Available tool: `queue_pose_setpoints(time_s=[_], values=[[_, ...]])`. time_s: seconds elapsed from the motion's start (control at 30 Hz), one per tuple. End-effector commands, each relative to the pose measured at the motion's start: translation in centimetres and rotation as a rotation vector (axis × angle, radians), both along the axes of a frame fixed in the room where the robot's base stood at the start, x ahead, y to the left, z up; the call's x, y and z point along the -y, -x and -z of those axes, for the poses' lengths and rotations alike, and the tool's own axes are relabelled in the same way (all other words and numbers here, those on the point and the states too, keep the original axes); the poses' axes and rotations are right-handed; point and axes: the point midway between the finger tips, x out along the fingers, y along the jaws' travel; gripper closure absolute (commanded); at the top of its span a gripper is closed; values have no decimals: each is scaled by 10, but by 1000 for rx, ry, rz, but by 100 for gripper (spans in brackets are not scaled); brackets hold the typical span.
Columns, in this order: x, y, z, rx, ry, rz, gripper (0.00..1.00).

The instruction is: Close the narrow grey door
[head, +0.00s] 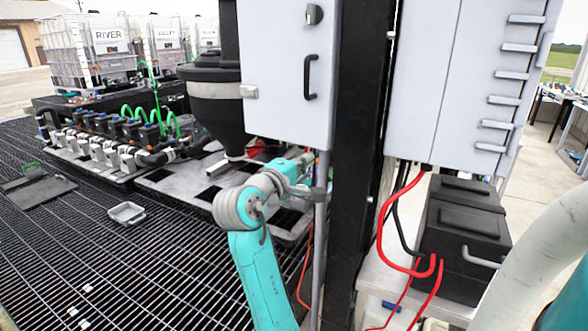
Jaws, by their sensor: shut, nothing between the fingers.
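The narrow grey door (284,70) is a light grey panel at upper centre in the head view. It has a black pull handle (310,77), a round dark knob (313,14) above it and a small pale catch (249,91) on its left edge. I cannot tell how far it stands open. My gripper (308,182) is shut and empty, just below the door's lower edge and close to a thin grey vertical pole (320,215). The fingertips are small and partly hidden, and I cannot tell whether they touch anything.
A dark vertical post (358,130) stands right of the door. A wider grey cabinet (460,75) is further right, above a black box (465,240) with red cables (384,225). A black hopper (215,100) is behind the door's left edge. Open grating (90,250) lies at left.

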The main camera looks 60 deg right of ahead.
Motion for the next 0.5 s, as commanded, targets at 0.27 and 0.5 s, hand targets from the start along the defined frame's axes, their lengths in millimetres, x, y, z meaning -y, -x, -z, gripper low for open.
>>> queue_pose_setpoints(time_s=[0.27, 0.5], values=[[44, 0, 0, 0, 0, 2, 100], [58, 0, 0, 0, 0, 0, 100]])
